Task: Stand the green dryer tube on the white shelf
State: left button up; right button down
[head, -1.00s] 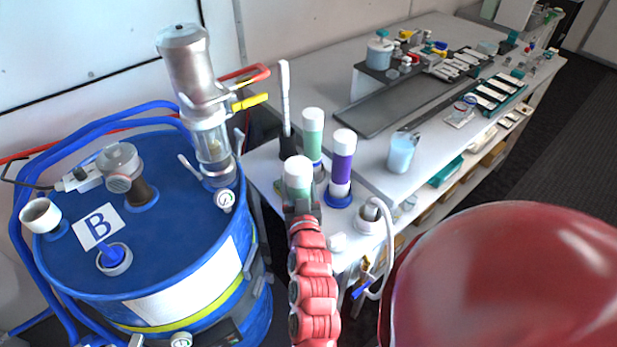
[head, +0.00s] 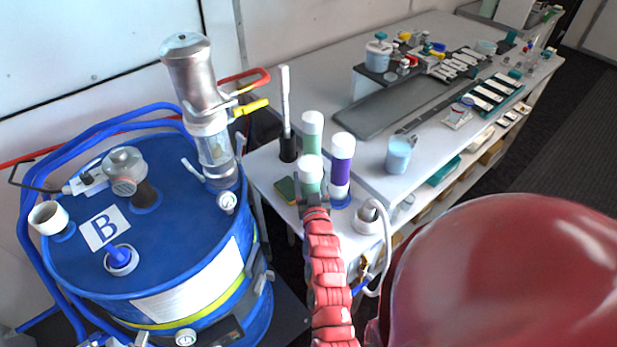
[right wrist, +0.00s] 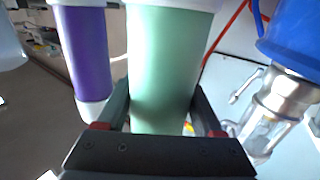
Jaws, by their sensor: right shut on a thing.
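My right gripper (head: 315,207) is shut on a green tube with a white cap (head: 310,175), which it holds roughly upright over the white shelf (head: 264,168). The right wrist view shows the green tube (right wrist: 162,70) between the fingers. Its foot is hidden in the head view, so I cannot tell whether it touches the shelf. A second green tube (head: 312,133) with a white cap stands behind it. A purple tube with white ends (head: 342,163) stands close on its right. My left gripper is not in view.
A blue drum (head: 170,250) with a metal-topped pump (head: 197,80) stands left. A black holder (head: 288,150) with a white wand and a green-yellow pad (head: 287,190) are on the shelf. A white hose fitting (head: 368,218) sits right. A blue cup (head: 399,155) stands on the bench.

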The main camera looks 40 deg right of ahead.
jog(key=shift+f, duration=0.2)
grip_release()
